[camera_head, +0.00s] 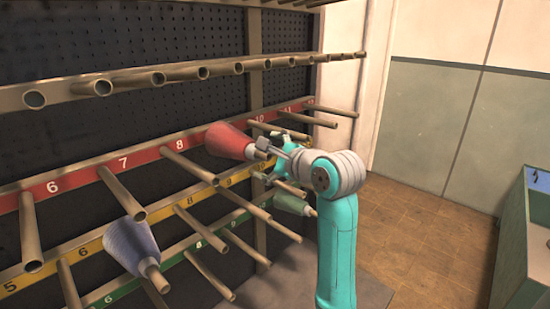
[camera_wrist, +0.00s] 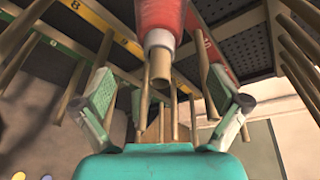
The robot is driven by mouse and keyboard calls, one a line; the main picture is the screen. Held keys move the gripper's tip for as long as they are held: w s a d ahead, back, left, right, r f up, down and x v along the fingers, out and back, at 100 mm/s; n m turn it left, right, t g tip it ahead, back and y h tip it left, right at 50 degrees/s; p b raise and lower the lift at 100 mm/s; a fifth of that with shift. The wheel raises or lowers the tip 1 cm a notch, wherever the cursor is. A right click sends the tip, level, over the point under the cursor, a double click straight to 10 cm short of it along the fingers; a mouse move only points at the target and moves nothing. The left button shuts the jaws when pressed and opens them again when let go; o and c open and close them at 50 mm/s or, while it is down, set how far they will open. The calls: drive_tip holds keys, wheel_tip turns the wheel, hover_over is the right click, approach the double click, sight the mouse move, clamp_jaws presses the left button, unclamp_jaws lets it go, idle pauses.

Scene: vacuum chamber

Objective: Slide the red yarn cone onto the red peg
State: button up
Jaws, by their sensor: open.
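The red yarn cone (camera_head: 228,140) sits at the red-labelled rail (camera_head: 150,155), between the numbers 8 and 10, its wide end toward the rack and its narrow end toward my gripper. In the wrist view the red cone (camera_wrist: 160,14) is at the top middle, with a pale collar and a brown tube end (camera_wrist: 157,82) sticking out; it appears to be on a peg. My gripper (camera_head: 267,156) is just off its narrow end. In the wrist view my gripper (camera_wrist: 160,92) is open, its fingers apart on either side of the tube end with gaps visible. The cone's far side is hidden.
A blue-violet cone (camera_head: 131,245) hangs on a lower peg at left. A green cone (camera_head: 293,204) is on a lower peg behind my arm. Bare pegs, such as one at red 7 (camera_head: 122,193), stick out around. Open floor (camera_head: 430,235) lies to the right.

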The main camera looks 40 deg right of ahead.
sight(252, 151)
drive_tip(key=shift+x, duration=3.45)
drive_tip(key=shift+r, duration=0.1)
drive_tip(key=c, duration=1.6)
drive_tip(key=shift+w, duration=0.6)
drive_tip(key=shift+c, duration=0.2)
drive_tip(key=o, duration=1.6)
drive_tip(key=v, duration=1.2)
drive_tip(key=shift+w, duration=0.1)
